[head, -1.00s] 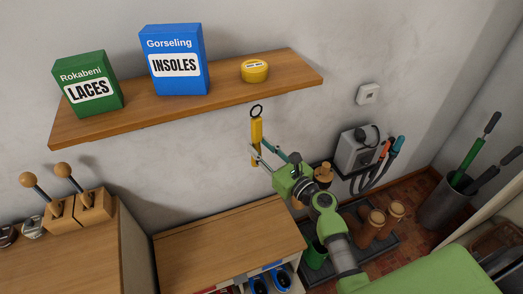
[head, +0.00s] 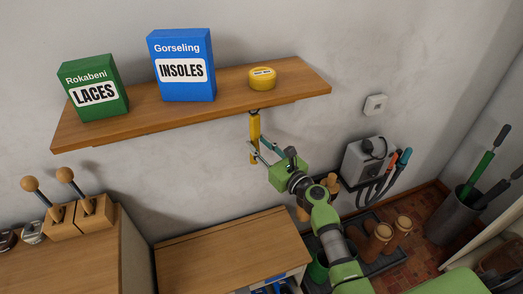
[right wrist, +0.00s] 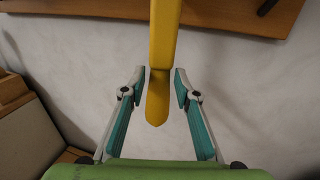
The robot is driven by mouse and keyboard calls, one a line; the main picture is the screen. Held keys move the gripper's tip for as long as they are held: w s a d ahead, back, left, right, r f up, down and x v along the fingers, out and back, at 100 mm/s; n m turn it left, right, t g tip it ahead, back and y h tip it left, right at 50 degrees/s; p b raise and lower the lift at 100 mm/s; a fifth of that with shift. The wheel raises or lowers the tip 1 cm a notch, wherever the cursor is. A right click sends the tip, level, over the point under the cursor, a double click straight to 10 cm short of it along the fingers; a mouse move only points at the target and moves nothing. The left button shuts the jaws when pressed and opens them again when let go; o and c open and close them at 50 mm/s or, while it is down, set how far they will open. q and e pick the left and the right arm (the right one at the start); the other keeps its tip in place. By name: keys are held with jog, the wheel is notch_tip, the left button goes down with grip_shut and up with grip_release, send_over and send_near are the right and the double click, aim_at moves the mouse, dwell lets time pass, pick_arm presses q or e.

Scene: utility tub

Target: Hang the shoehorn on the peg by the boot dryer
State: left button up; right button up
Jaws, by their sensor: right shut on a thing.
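The yellow shoehorn (head: 254,128) hangs upright in my right gripper (head: 257,154), just below the front edge of the shelf. Its dark top loop overlaps the shelf edge in the head view and is hard to make out. In the right wrist view the shoehorn (right wrist: 164,45) runs down between the two fingers (right wrist: 160,88), its rounded lower end showing. The boot dryer (head: 368,160) is a grey wall box with hoses, to the right of my gripper. Wooden knobs (head: 331,182) show behind my right wrist; I cannot tell whether one is the peg. My left gripper is out of view.
The wooden shelf (head: 200,116) above holds a green laces box (head: 93,88), a blue insoles box (head: 181,65) and a yellow tin (head: 262,79). A wooden cabinet (head: 235,250) stands below. Boots (head: 378,242) and a grey bin (head: 452,215) are at right.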

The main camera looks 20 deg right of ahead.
aim_at(259, 146)
jog(key=shift+w+f+b, duration=0.15)
jog(key=shift+w+b, duration=0.5)
jog(key=shift+w, duration=0.95)
jog(key=shift+w+a+f+b, duration=0.1)
jog(key=shift+w+f+b, duration=0.45)
jog(key=shift+f+b, duration=0.3)
jog(key=o, duration=1.2)
jog(key=shift+s, duration=0.1)
